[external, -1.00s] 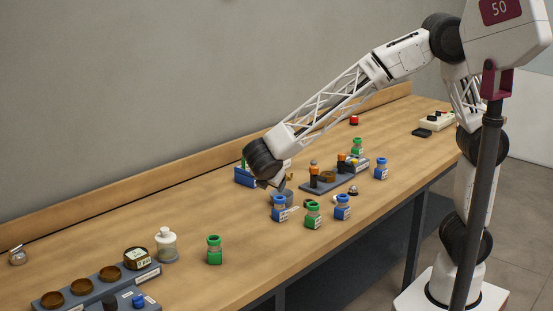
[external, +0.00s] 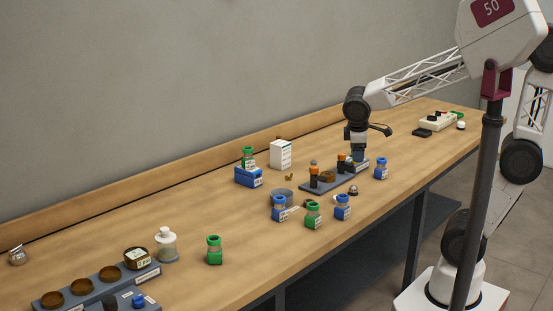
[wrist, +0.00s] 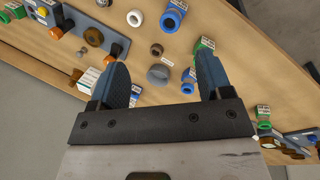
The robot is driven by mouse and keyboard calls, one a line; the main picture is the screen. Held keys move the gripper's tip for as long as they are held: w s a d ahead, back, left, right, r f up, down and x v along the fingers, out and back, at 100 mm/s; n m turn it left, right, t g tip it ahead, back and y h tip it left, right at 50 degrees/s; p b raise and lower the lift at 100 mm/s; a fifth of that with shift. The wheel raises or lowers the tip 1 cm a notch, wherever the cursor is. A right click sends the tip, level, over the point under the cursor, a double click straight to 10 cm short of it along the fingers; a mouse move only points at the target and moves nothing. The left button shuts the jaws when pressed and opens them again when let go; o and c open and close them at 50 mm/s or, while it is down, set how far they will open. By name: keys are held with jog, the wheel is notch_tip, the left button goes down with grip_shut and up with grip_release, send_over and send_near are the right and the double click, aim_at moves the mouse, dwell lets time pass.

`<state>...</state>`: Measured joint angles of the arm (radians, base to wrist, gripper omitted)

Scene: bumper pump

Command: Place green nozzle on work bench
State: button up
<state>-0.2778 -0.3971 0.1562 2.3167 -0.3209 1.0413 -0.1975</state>
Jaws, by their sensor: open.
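Several green-topped pieces stand on the wooden work bench (external: 190,205); I cannot tell which one is the green nozzle. In the external view one green piece (external: 248,153) stands at a blue block, one (external: 313,214) stands between blue-topped pieces, and one (external: 214,250) stands nearer the front left. My gripper (external: 358,155) is over the back part of the grey fixture board. In the wrist view my gripper (wrist: 161,66) has its blue fingers spread, with nothing held between them. Another green piece (wrist: 14,10) shows at the upper left there. The area behind my gripper is hidden in the external view.
The grey board (external: 333,185) carries orange and dark parts. Blue-topped pieces (external: 343,206) (external: 381,168) stand near it. A white box (external: 280,154) stands towards the back. A long grey rack (external: 90,288) is at front left. Bare wood lies left of the middle.

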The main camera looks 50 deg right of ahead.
jog(key=s+d+m+y, duration=0.1)
jog(key=s+d+m, duration=0.2)
jog(key=s, duration=0.2)
jog(key=s+d+m+t+y, duration=0.1)
jog(key=s+d+m+y, duration=0.1)
jog(key=s+d+m, duration=0.2)
jog(key=shift+s+f, duration=0.35)
jog(key=shift+s, duration=0.95)
